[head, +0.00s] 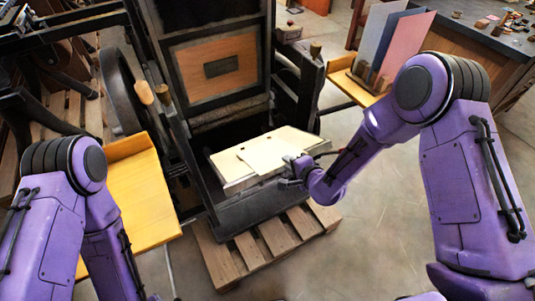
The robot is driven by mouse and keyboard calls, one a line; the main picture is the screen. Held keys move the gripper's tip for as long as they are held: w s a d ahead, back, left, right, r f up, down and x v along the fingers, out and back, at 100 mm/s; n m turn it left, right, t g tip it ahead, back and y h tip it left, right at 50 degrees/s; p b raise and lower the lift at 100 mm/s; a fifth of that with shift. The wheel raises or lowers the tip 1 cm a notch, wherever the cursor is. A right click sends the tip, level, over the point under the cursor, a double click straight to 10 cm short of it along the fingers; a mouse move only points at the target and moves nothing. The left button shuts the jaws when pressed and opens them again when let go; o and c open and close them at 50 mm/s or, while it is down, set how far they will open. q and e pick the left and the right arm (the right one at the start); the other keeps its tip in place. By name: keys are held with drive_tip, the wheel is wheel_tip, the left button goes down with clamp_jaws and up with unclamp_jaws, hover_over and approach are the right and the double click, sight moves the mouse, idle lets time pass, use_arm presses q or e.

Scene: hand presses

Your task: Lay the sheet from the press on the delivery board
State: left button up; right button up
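My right gripper (289,165) is at the sheet's right corner, low over the front of the bed. It is small and dark here, so whether its fingers are closed on the sheet cannot be told. A bare yellow board (140,195) with a raised back lip stands left of the press; it looks like the delivery board. My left arm hangs in front of it at the lower left, and its gripper is out of the frame.
The press frame (180,110) rises around the bed, with a brown panel (215,68) behind. A second yellow board (352,89) at right holds upright coloured sheets (402,45). A wooden pallet (262,242) lies below. Floor is clear at lower right.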

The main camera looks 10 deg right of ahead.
drive_tip(key=shift+s, duration=0.1)
clamp_jaws()
drive_tip(key=shift+r, duration=0.1)
drive_tip(key=s+d+r+p, duration=0.1)
drive_tip(key=s+r+p, duration=0.4)
drive_tip(key=r, duration=0.1)
drive_tip(key=shift+d+p, duration=0.35)
drive_tip(key=shift+d, duration=0.05)
drive_tip(key=shift+w, duration=0.15)
idle(0.7)
